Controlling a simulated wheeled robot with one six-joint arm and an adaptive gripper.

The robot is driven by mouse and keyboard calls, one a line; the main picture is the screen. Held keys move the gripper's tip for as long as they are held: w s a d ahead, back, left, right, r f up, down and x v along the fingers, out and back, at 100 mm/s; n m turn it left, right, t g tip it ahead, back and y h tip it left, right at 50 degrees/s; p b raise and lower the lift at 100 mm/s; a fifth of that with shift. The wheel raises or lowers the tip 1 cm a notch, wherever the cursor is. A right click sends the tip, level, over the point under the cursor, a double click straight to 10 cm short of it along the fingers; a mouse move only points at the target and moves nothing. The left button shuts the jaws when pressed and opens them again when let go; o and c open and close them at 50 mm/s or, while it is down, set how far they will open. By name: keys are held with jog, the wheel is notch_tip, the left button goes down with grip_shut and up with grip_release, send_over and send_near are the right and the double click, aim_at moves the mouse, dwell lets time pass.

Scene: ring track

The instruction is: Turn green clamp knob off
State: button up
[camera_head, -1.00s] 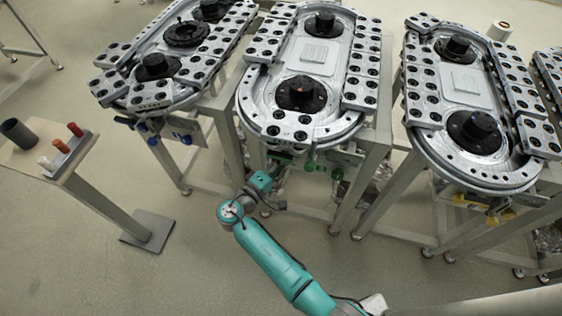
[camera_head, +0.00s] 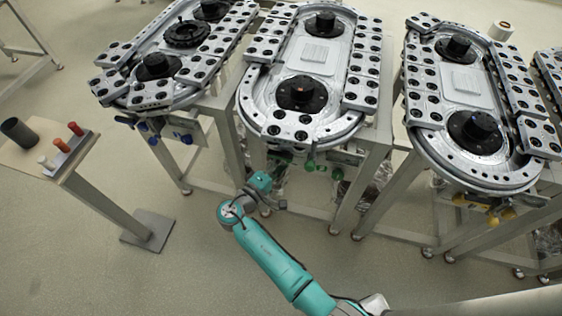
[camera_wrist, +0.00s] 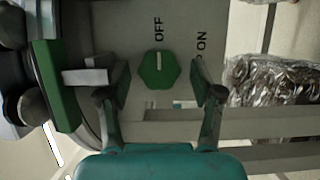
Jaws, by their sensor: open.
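The green clamp knob (camera_wrist: 159,71) is near the middle of the wrist view, on a grey panel (camera_wrist: 130,30). The word OFF stands above it and ON to its upper right. A small pale mark on the knob's upper part appears to point to OFF. My gripper (camera_wrist: 162,88) is open, one finger on each side of the knob, with a visible gap to each finger. In the head view my gripper (camera_head: 281,172) is at the front of the middle ring track (camera_head: 262,105), where green parts (camera_head: 310,166) show; the clamp knob cannot be singled out there.
A green block (camera_wrist: 55,85) and dark round parts are left of the panel in the wrist view. Foil-wrapped material (camera_wrist: 275,80) is at right. Other tracks stand to the left (camera_head: 190,65) and right (camera_head: 440,85). A small table (camera_head: 25,160) is at far left.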

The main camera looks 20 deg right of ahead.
jog(key=v, duration=1.2)
jog(key=shift+f, duration=0.15)
jog(key=s+d+f+n+y, duration=0.1)
jog(key=s+d+f+y, duration=0.3)
jog(key=s+d+f, duration=0.3)
jog(key=s+d+f+n+y, duration=0.2)
jog(key=s+d+f+y, duration=0.25)
jog(key=f, duration=0.35)
jog(key=s+d+f+y, duration=0.1)
jog(key=s+f+y, duration=0.15)
jog(key=s, duration=0.55)
jog(key=s+r+m+y, duration=0.2)
jog(key=s+r+y, duration=0.15)
jog(key=s, duration=0.35)
jog(key=s+r+m+t, duration=0.2)
jog(key=s+r, duration=0.3)
jog(key=r, duration=0.7)
jog(key=s+a+r+m+t, duration=0.1)
jog(key=s+r+m+t, duration=0.2)
jog(key=r, duration=1)
jog(key=s+m, duration=0.2)
jog(key=shift+s+a+r+y, duration=0.2)
jog(key=shift+s+a+y, duration=0.1)
jog(key=shift+s+y, duration=0.1)
